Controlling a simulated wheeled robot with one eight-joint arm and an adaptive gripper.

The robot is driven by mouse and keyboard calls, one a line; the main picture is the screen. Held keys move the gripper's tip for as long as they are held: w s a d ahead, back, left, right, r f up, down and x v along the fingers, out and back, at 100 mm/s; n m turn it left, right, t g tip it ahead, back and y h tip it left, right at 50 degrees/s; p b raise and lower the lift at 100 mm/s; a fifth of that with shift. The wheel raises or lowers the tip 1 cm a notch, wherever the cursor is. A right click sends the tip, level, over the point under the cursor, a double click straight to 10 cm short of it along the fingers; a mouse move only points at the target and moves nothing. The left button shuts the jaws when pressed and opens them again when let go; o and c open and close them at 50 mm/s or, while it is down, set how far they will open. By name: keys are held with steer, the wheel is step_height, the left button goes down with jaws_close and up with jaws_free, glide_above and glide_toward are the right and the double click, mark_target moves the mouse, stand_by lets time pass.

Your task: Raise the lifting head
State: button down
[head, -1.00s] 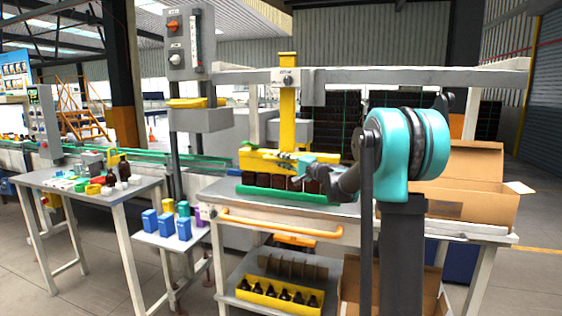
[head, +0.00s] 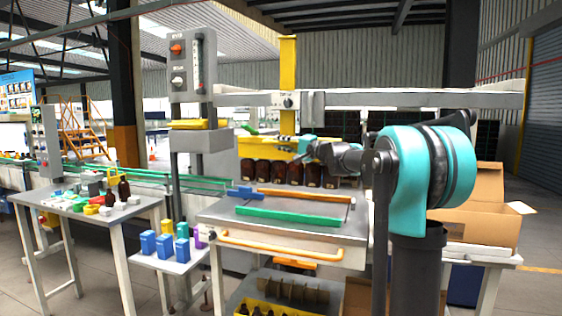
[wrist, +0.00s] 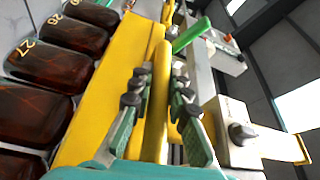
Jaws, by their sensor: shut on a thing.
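The yellow lifting head (head: 262,149) hangs on the upright yellow column (head: 288,65) under the grey cross beam. Several amber bottles (head: 278,173) hang in a row beneath it, clear above the table. In the wrist view numbered amber bottles (wrist: 38,95) line the left side of the yellow head. My gripper (head: 306,147) is at the front of the head. In the wrist view my gripper (wrist: 155,95) has its green fingers on both sides of a long yellow bar (wrist: 154,110), shut on it. The far fingertip contact is partly hidden.
Below is a tabletop with a green rail (head: 287,219), an orange rail (head: 300,196) and a blue block (head: 245,192); the space between is empty. A grey control post (head: 192,75) stands left. An open cardboard box (head: 478,215) sits at right.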

steer(key=shift+w+r, duration=0.1)
steer(key=shift+r, duration=1.4)
steer(key=c, duration=1.4)
jaws_free()
steer(key=shift+c, duration=0.2)
steer(key=r+v, duration=0.1)
steer(key=v, duration=1.1)
steer(key=shift+f, duration=0.5)
